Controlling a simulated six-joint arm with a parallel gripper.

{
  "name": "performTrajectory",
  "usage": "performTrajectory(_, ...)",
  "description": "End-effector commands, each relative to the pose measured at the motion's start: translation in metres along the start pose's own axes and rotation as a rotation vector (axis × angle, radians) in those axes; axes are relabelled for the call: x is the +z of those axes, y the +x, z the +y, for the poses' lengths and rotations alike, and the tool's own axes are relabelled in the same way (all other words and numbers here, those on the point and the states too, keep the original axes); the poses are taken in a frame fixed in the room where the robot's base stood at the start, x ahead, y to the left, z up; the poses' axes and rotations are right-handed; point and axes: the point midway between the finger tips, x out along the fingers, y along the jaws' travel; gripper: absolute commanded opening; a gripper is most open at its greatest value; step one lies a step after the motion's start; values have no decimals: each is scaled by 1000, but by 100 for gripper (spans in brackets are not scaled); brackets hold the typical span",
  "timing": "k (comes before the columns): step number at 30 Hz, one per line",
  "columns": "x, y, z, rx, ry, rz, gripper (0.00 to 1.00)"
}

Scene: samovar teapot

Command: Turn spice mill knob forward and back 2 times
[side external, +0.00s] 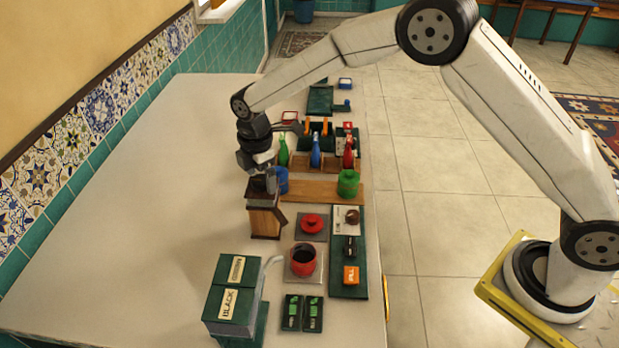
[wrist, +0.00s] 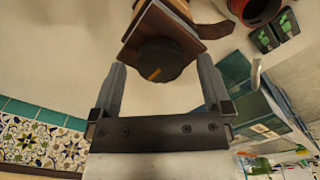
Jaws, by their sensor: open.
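The spice mill (side external: 264,218) is a wooden box with a dark top, standing on the white counter left of the coloured items. In the wrist view, its brown body (wrist: 168,28) shows at the top. Its round black knob (wrist: 162,64) bears an orange line mark. My gripper (side external: 262,182) is at the top of the mill in the side view, which hides the knob. In the wrist view, my gripper (wrist: 161,70) is open, with one finger on each side of the knob. Gaps show between the knob and both fingers.
A green tea box labelled BLACK (side external: 233,296) stands in front. A red pot (side external: 303,260) and a green panel with switches (side external: 348,248) are to the right. Blue and green cups and bottles stand behind. The counter left of the mill is clear.

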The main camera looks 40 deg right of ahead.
Motion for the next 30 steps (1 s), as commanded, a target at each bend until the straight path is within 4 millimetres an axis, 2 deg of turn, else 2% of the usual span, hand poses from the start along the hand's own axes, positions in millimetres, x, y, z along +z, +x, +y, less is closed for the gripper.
performTrajectory(10, 0, 4, 0, 0, 0, 0, 99)
performTrajectory(19, 0, 4, 0, 0, 0, 0, 5)
performTrajectory(30, 0, 3, 0, 0, 43, 1, 5)
